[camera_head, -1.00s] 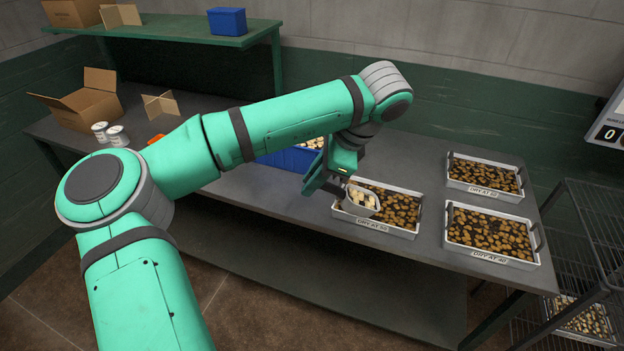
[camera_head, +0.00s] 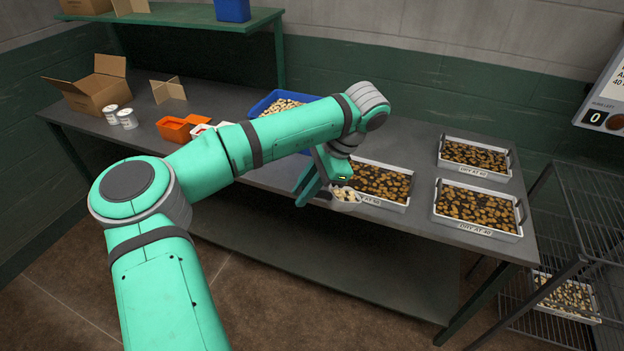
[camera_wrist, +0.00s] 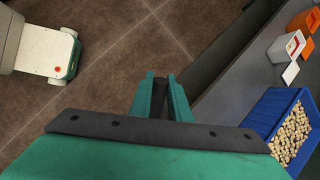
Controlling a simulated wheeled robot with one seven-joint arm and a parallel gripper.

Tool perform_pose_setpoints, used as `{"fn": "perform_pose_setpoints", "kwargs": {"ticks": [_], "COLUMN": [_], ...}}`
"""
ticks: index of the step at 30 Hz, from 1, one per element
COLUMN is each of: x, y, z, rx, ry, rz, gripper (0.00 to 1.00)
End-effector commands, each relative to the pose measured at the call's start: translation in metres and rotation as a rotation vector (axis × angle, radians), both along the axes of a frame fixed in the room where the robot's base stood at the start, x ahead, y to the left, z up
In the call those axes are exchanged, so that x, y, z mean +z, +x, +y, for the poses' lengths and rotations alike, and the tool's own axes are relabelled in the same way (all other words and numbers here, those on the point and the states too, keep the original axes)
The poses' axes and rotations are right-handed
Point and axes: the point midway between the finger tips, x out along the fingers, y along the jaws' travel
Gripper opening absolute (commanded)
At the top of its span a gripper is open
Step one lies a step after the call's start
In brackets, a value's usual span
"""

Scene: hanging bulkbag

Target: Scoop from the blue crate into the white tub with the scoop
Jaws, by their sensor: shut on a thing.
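My gripper (camera_head: 318,188) is shut on the scoop (camera_head: 345,201), which holds a heap of pale pieces. The scoop hangs at the table's front edge, just left of and in front of the nearest tray of brown pieces. The gripper fingers show in the wrist view (camera_wrist: 160,96), but the scoop cannot be made out there. The blue crate (camera_head: 262,106) with pale pieces stands behind my arm, partly hidden by it. It also shows at the right of the wrist view (camera_wrist: 262,118). The white tub (camera_head: 202,129) is partly covered by my arm; the wrist view shows it more clearly (camera_wrist: 282,50).
An orange tub (camera_head: 172,132) stands left of the white tub. A white lid (camera_wrist: 290,73) lies near the crate. Trays of brown pieces (camera_head: 408,176) (camera_head: 434,213) (camera_head: 441,163) occupy the right of the table. Two cans (camera_head: 127,119) and an open carton (camera_head: 95,96) stand left.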

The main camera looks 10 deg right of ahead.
Motion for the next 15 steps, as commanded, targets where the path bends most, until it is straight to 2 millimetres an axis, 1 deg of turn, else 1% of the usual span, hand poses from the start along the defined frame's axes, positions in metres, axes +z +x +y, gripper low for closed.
{"fn": "perform_pose_setpoints", "kwargs": {"ticks": [1,2,3,5,12,14,15], "x": [-0.013,-0.020,-0.032,-0.049,-0.129,-0.145,-0.157], "y": [0.004,0.006,0.010,0.015,0.038,0.044,0.047], "z": [0.004,0.007,0.012,0.019,0.048,0.054,0.059], "rx": [0.065,0.104,0.166,0.263,0.700,0.796,0.856], "ry": [0.000,0.000,-0.001,0.000,0.001,0.001,0.002], "rz": [0.004,0.003,0.005,0.005,0.008,0.006,0.007], "gripper": [0.00,0.00,0.00,0.00,0.00,0.00,0.00]}}
